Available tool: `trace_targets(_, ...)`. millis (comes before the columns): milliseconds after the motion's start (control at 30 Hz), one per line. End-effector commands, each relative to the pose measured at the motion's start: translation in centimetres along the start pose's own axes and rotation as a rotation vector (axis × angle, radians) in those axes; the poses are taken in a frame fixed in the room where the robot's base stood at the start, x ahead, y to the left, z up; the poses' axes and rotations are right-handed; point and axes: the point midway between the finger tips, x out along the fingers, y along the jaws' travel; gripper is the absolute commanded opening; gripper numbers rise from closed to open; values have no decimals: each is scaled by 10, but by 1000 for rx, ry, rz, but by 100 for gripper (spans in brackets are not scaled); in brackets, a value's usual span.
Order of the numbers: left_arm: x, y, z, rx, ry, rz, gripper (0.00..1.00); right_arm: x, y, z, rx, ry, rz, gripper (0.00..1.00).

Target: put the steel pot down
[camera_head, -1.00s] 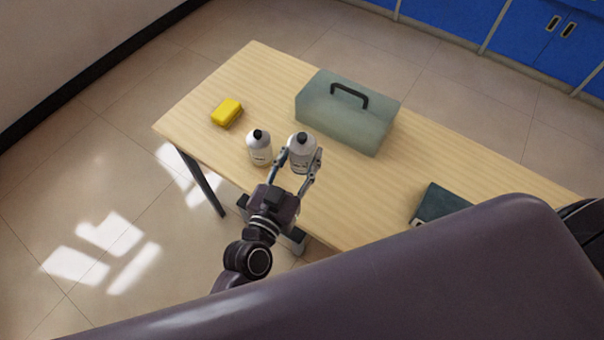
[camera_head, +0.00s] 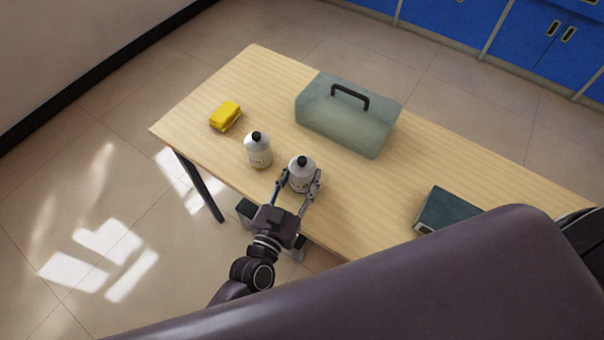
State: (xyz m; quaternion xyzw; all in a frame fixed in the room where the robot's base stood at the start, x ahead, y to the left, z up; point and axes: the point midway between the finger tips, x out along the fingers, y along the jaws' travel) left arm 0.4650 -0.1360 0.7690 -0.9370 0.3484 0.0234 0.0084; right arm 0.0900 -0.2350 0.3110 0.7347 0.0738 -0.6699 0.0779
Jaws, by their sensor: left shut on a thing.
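The bottle is upright, over the front part of the wooden table (camera_head: 440,178). It looks at or very close to the tabletop; I cannot tell whether it touches. Its lower part is partly hidden by the fingers. My right gripper is not in view.
A grey-green toolbox (camera_head: 345,125) with a black handle stands behind the bottles. A yellow sponge-like block (camera_head: 225,116) lies at the left. A dark flat case (camera_head: 447,208) lies at the right. The table between the held bottle and the dark case is clear.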

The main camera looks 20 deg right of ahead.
Motion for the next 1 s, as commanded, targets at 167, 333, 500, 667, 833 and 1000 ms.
trace_targets(167,0,0,1,0,0,0,54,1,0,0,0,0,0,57)
trace_targets(333,0,0,1,0,0,0,57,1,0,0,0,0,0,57)
trace_targets(500,0,0,2,0,0,0,57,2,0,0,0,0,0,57)
trace_targets(667,-12,0,3,-1,-3,0,57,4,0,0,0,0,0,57)
trace_targets(833,-44,-5,5,3,-3,0,57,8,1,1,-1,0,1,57)
trace_targets(1000,-68,-8,4,1,-3,0,57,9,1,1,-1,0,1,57)
